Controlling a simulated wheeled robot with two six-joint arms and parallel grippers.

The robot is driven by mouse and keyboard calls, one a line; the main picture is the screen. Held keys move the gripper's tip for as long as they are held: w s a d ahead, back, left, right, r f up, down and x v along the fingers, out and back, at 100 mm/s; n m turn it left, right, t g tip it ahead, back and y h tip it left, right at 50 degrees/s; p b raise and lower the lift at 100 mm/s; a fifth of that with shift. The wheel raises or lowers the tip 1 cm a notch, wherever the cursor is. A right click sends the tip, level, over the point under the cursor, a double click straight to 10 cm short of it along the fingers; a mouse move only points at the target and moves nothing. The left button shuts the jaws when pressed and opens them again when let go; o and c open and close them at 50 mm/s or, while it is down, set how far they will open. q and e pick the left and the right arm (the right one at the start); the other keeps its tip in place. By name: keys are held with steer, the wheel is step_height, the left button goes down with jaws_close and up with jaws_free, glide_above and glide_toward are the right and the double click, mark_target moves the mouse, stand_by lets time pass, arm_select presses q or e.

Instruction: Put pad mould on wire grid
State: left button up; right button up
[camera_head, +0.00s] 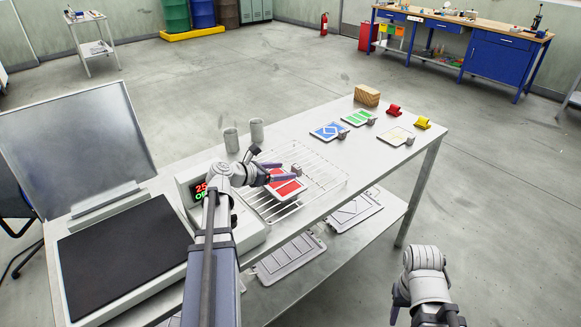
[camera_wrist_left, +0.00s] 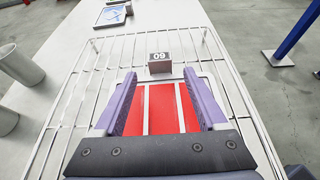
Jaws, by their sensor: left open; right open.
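A red pad mould (camera_head: 288,188) with pale bars and a small grey block at its far end lies on the wire grid (camera_head: 327,181). In the left wrist view the mould (camera_wrist_left: 162,110) sits over the wires of the grid (camera_wrist_left: 112,62), and its block (camera_wrist_left: 159,63) reads 60. My left gripper (camera_head: 281,178) is open just above the mould. In the left wrist view its two purple fingers (camera_wrist_left: 159,82) are apart, one along each side of the mould. My right gripper (camera_head: 402,308) is open, low at the lower right, away from the table.
Blue (camera_head: 329,131), green (camera_head: 359,118) and cream (camera_head: 396,136) moulds lie further along the table, near a wooden block (camera_head: 367,95) and red and yellow items. Two grey cups (camera_head: 257,131) stand behind the grid. A heat press (camera_head: 125,255) is at left.

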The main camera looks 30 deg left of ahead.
arm_select(q)
steer(key=p+v, duration=0.2)
steer(key=v, duration=0.5)
steer(key=shift+s+a+r, duration=0.1)
steer(key=d+f+m+g, duration=0.1)
steer(key=d+m, duration=0.1)
steer(key=d, duration=0.1)
steer(key=d+f+m+g+h, duration=0.1)
steer(key=d+m, duration=0.1)
steer(key=d, duration=0.2)
steer(key=d+f+m+g+p, duration=0.1)
steer(key=d+m, duration=0.1)
steer(key=d, duration=0.1)
steer(key=shift+w+d+m+g+h, duration=0.3)
steer(key=shift+w+d, duration=0.05)
steer(key=shift+d, duration=0.05)
steer(key=s+d+f+m+g+y+p, duration=0.1)
steer(key=s+d+f+m+g+y, duration=0.1)
steer(key=s+d+m, duration=0.3)
steer(key=s+d+f+m+g+y+p, duration=0.1)
steer(key=s+d+f+m+g+y, duration=0.1)
steer(key=d+m, duration=1)
steer(key=s+d+f+m+g+y+p, duration=0.1)
steer(key=s+d+m+g+y, duration=0.3)
steer(key=s+d+m, duration=0.4)
steer(key=shift+s+d+f+m+g, duration=0.45)
steer(key=shift+f+m+g, duration=0.2)
steer(key=shift+m, duration=1.25)
steer(key=shift+w, duration=0.1)
